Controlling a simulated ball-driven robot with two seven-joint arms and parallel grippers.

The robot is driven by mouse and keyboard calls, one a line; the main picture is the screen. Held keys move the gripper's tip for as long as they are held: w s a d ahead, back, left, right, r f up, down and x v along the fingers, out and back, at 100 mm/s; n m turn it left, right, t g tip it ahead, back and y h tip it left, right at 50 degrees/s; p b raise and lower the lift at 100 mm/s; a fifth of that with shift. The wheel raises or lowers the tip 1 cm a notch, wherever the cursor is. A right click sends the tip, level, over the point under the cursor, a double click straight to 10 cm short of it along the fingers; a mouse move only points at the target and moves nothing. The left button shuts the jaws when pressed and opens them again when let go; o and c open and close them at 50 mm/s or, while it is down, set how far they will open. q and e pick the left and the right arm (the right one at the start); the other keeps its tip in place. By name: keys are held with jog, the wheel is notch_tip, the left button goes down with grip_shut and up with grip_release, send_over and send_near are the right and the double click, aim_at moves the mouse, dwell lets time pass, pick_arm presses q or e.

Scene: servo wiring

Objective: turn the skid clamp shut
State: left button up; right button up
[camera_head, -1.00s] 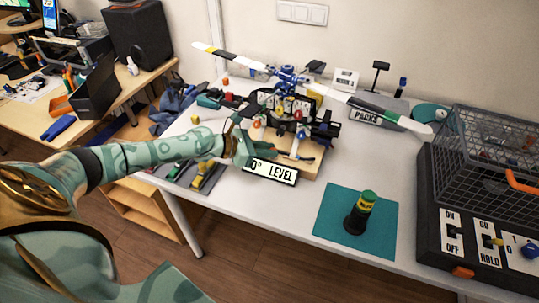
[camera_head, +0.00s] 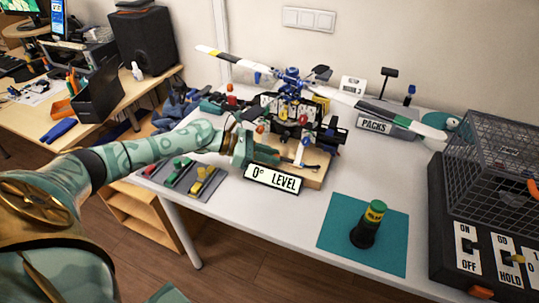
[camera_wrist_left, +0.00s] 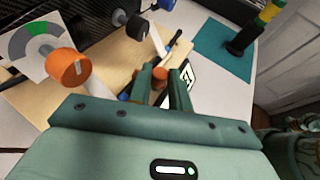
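The helicopter model (camera_head: 291,87) with blue rotor hub stands on a wooden board (camera_head: 313,177) on the white table. My left gripper (camera_head: 246,149) is at the board's near left edge, behind the "0° LEVEL" sign. In the left wrist view, a small orange piece (camera_wrist_left: 159,73), perhaps part of the skid clamp, shows between my two fingertips. The fingers are apart; I cannot tell whether they press on it. A larger orange knob (camera_wrist_left: 68,68) stands apart to the left, by a dial. The clamp's body is mostly hidden by my gripper. My right gripper is out of view.
The "0° LEVEL" sign (camera_head: 272,178) is close to the gripper. A green-capped cylinder (camera_head: 368,224) stands on a teal mat (camera_head: 335,244). A tray with coloured pieces (camera_head: 158,170) lies left. A switch panel (camera_head: 500,238) and wire cage (camera_head: 490,160) stand right.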

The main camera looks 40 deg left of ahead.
pick_arm(q)
jog(key=o, duration=0.4)
jog(key=shift+p+v, duration=2.05)
jog(key=shift+v, duration=6.15)
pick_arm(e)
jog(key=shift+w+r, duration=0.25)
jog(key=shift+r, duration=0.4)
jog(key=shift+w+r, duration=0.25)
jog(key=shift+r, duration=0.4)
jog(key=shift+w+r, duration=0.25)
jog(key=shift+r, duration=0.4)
pick_arm(q)
jog(key=shift+f, duration=0.1)
jog(key=shift+c, duration=0.3)
